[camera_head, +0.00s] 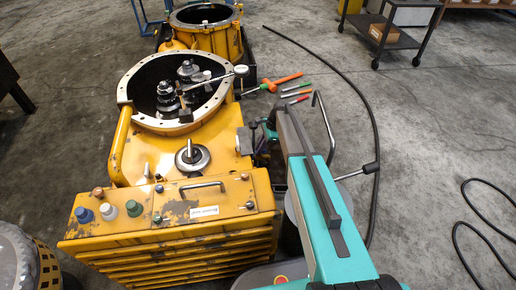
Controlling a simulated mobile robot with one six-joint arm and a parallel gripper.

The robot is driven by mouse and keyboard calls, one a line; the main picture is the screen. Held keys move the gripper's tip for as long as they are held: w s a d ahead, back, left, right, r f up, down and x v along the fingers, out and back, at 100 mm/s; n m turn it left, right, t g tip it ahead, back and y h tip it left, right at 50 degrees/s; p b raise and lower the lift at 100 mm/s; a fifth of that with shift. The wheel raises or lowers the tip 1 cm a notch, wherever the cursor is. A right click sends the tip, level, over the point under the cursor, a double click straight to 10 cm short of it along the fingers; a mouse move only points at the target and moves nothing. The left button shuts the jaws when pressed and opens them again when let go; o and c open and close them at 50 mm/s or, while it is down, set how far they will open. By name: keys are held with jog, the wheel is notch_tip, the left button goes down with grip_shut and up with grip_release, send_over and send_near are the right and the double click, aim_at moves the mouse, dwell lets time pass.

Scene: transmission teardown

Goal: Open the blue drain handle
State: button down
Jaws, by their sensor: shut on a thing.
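The yellow transmission housing (160,155) stands upright on the left, with an open round top. My teal arm reaches over its right side. My gripper (252,139) is at the housing's right edge, small and partly covered by my arm. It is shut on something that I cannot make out. No blue handle shows clearly at the jaws; that spot is dark and crowded. A blue round cap (84,215) sits on the front left of the housing top, well away from my gripper. I cannot tell whether it belongs to the drain handle.
A second yellow drum (205,30) stands behind the housing. Tools with red and green grips (290,84) lie right of the housing. A black hose (366,115) curves over the floor. A dark cart (390,35) stands at the back right. The grey floor on the right is mostly clear.

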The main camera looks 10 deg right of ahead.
jog(key=c, duration=1.8)
grip_release()
jog(key=shift+r, duration=0.1)
jog(key=p+v, duration=0.4)
jog(key=v, duration=0.9)
jog(key=shift+d+r, duration=0.2)
jog(key=shift+r, duration=0.05)
